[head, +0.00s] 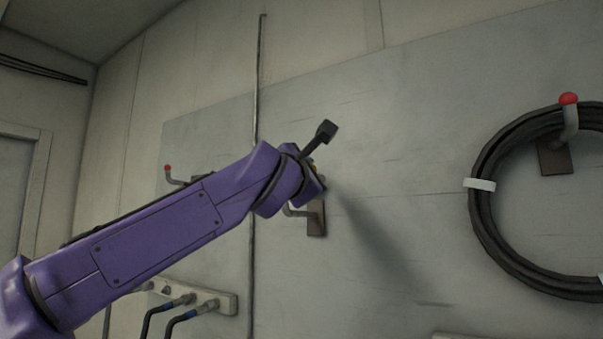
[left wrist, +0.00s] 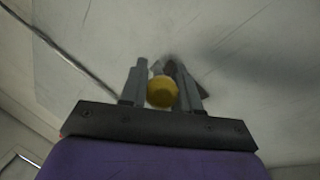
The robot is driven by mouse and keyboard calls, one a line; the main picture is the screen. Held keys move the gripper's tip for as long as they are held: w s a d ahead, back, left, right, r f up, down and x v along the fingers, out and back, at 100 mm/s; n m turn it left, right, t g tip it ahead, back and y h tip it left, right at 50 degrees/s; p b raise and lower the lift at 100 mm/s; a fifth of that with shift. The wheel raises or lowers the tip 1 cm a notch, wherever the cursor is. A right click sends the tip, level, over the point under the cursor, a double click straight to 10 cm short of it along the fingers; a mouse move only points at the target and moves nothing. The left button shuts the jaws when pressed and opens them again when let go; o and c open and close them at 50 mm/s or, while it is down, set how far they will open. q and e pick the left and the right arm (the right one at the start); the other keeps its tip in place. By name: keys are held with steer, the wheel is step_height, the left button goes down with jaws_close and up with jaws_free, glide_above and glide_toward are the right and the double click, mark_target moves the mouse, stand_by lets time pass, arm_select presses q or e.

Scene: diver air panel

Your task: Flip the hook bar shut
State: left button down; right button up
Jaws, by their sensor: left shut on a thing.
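My left gripper (left wrist: 162,75) is shut on a round yellow knob (left wrist: 162,92), which sits between its two grey fingers in the left wrist view. In the head view a small bit of yellow (head: 314,165) shows at the far side of my wrist. Just below it, a grey bent hook (head: 297,212) comes off a brown wall plate (head: 316,219). My wrist hides the upper part of this hook and most of the knob, so the bar's angle cannot be told. My right gripper is in neither view.
A black hose coil (head: 484,190) hangs at the right on a red-tipped hook (head: 569,110). Another red-tipped hook (head: 172,175) is on the wall at the left. Below my arm, a pale block (head: 205,298) carries blue-banded hoses. The wall between my wrist and the coil is clear.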

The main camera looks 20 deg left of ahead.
arm_select(q)
steer(key=a, duration=0.1)
steer(key=a+p, duration=0.1)
steer(key=a, duration=0.1)
steer(key=shift+s+a+f, duration=0.1)
steer(key=shift+s+a, duration=0.15)
